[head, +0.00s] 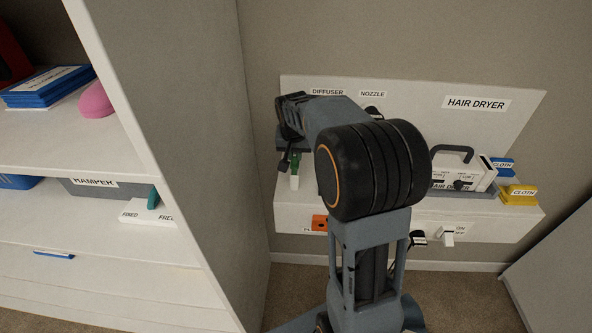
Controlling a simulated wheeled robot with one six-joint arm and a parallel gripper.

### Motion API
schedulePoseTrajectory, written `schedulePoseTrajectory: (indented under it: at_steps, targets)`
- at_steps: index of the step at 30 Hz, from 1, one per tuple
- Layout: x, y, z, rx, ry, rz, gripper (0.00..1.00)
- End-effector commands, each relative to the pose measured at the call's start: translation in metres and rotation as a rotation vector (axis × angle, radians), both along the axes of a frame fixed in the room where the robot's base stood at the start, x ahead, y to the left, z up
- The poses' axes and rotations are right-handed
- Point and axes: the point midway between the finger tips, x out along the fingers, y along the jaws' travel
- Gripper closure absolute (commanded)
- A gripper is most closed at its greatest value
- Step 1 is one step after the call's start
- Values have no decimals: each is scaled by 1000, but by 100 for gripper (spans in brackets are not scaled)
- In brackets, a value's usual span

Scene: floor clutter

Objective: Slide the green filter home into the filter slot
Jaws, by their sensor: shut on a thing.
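My gripper (287,162) is at the left end of the white wall shelf, pointing down and partly hidden by my own arm. It appears shut on the green filter (295,160), which shows as a small green piece beside the fingers. A small white piece (294,182) is just below the green; I cannot tell whether they are joined. The white hair dryer (455,178) with a dark handle stands on the shelf to the right, apart from my gripper. I cannot make out the filter slot clearly.
A tall cabinet panel (200,130) stands close on the left.

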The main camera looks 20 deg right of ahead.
Motion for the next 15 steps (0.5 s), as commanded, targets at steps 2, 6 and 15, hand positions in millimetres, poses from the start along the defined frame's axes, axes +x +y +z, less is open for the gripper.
schedulePoseTrajectory:
  at_steps: [2,6,15]
  targets:
    - [0,0,7,0,-1,0,100]
    - [0,0,14,0,-1,0,100]
    - [0,0,30,0,-1,0,100]
